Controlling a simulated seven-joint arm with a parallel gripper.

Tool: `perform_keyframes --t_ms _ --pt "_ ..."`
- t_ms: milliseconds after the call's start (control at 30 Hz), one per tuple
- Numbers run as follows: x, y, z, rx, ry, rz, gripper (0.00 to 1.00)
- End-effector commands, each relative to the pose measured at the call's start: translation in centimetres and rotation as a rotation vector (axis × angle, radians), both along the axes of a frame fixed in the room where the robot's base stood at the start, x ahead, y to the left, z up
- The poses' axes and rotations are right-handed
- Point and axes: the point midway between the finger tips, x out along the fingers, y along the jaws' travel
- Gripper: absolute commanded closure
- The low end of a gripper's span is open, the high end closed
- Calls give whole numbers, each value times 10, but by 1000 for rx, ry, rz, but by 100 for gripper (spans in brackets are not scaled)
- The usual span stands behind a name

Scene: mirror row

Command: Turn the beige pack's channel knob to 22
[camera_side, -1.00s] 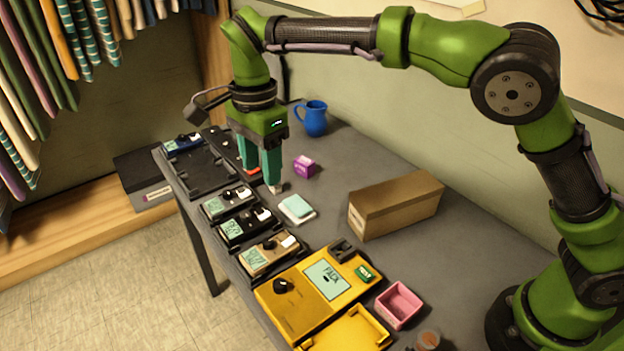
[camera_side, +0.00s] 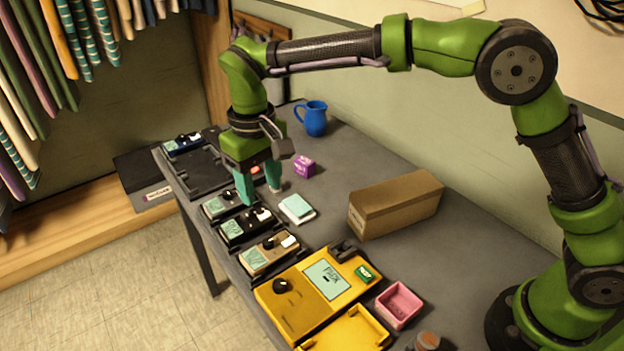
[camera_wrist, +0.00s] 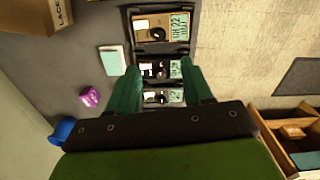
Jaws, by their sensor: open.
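The beige pack (camera_side: 258,262) lies in the row of packs on the table, between a black pack (camera_side: 235,233) and the yellow unit (camera_side: 297,322). Its dark channel knob (camera_side: 268,243) sits beside a pale green display and a white block. In the wrist view the beige pack (camera_wrist: 146,22) is at the top, with its knob (camera_wrist: 157,34) and display (camera_wrist: 180,26) visible; the digits are too small to read surely. My gripper (camera_side: 258,193) is open and empty, above the far packs and apart from the beige one. In the wrist view its fingers frame the black pack.
A cardboard box (camera_side: 395,205), a pale green-topped block (camera_side: 297,208) and a purple box (camera_side: 304,166) lie right of the row. A blue jug (camera_side: 313,119) stands at the back. A pink tray (camera_side: 398,306) is near the front. Bare table lies between box and jug.

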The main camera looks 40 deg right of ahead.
Motion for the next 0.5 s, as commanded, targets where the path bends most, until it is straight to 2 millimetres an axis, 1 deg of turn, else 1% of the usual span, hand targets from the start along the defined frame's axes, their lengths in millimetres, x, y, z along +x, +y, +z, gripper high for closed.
perform_keyframes --t_ms 33,200,400,500 --pt "-1 -1 -13 -2 6 0 50" --pt "-1 -1 -50 -3 6 -2 50" --pt "0 -1 -92 -2 5 -2 50" --pt "-1 0 -109 0 4 -4 50"
